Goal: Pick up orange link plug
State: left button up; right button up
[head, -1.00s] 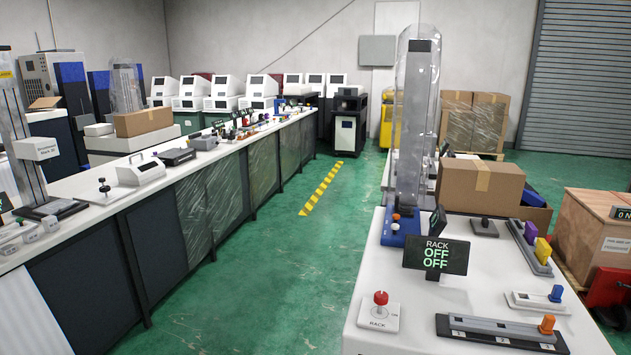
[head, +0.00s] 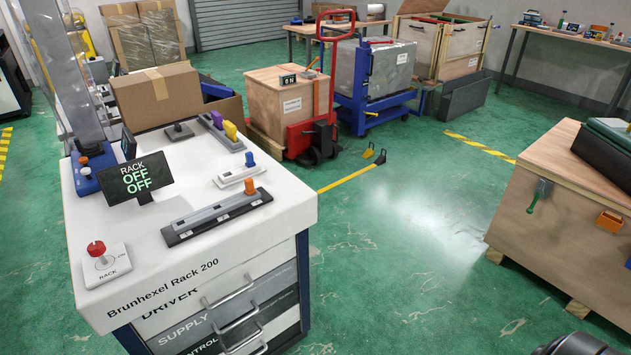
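The orange link plug (head: 250,186) stands upright at the right end of a dark grey slotted strip (head: 215,216) with numbered positions. The strip lies near the front right edge of the white bench top (head: 165,245) marked Brunhexel Rack 200. Neither of my grippers shows; only a dark rounded part, which may be my own arm, cuts in at the bottom right edge.
A smaller white strip with a blue plug (head: 249,160) lies just behind. A RACK OFF OFF display (head: 135,178) and a red-knobbed switch (head: 96,249) stand to the left. A cardboard box (head: 158,96) is behind. Green floor (head: 410,230) is open to the right.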

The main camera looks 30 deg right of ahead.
aim_at(250, 189)
jog(key=z, duration=0.5)
jog(key=i+j+z, duration=0.3)
jog(key=j+z, duration=0.35)
jog(key=i+j+z, duration=0.1)
jog(key=j+z, duration=0.2)
jog(key=j, duration=0.1)
